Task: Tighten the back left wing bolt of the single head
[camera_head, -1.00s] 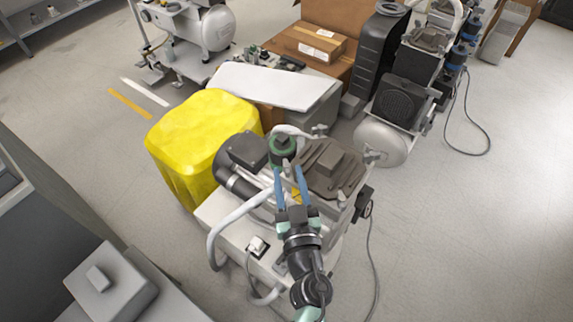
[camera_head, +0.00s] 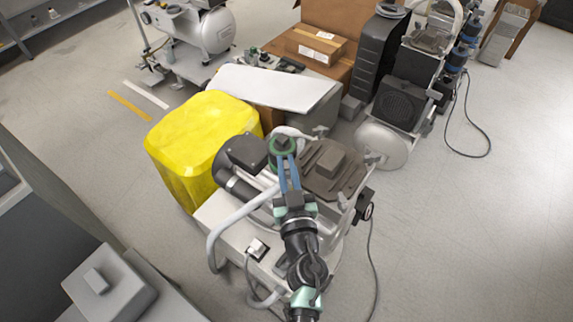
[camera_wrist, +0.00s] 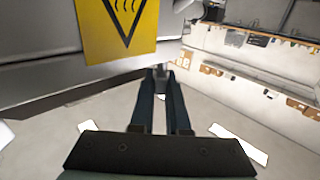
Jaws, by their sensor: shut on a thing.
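The compressor (camera_head: 228,232) in front of me has a ribbed grey-brown block (camera_head: 332,165) on the right, a round black part on the left and a green-ringed round part (camera_head: 281,143) between them. My gripper (camera_head: 284,158) reaches in from the front, its blue fingers close together at the green-ringed part. In the wrist view my gripper (camera_wrist: 160,84) is shut on a small dark grey piece (camera_wrist: 160,70), apparently the wing bolt. The bolt's shape is too small to make out, and the fingers partly hide it. I cannot tell how tight it is.
A yellow container (camera_head: 195,145) stands close on the left. Behind are a white-topped grey box (camera_head: 275,88), cardboard boxes (camera_head: 315,45) and another compressor (camera_head: 385,140). A pale hose (camera_head: 228,222) loops at the front left. A yellow warning label (camera_wrist: 118,25) shows in the wrist view.

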